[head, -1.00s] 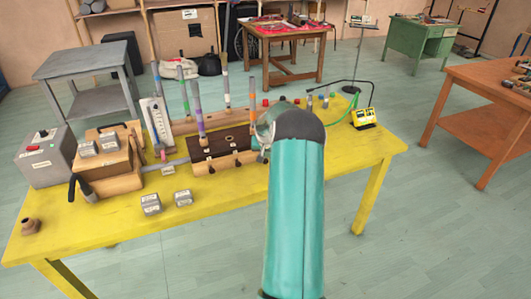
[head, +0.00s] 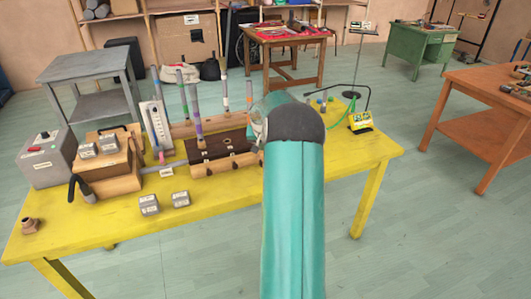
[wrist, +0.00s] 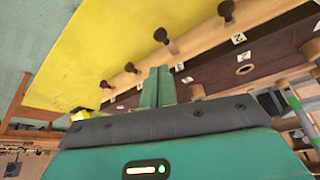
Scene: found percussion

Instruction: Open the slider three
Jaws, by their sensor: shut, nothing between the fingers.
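A wooden instrument with a dark top panel (head: 222,146) stands on the yellow table (head: 225,200). In the wrist view its dark panel (wrist: 215,60) runs diagonally, with small white labels, a round hole and a row of wooden knobs along its front edge. One knob (wrist: 130,68) is just left of my gripper (wrist: 160,72), and another knob (wrist: 161,35) is beyond the fingertips. The teal fingers are together and empty, over the front edge of the instrument. I cannot read which label marks slider three. In the head view my arm hides the gripper and the instrument's right part.
Upright rods with coloured bands (head: 195,105) stand along the instrument. A wooden box (head: 105,160), a grey box (head: 47,160) and small metal blocks (head: 149,204) are on the left. A yellow device (head: 361,122) is at right. The table's front right is clear.

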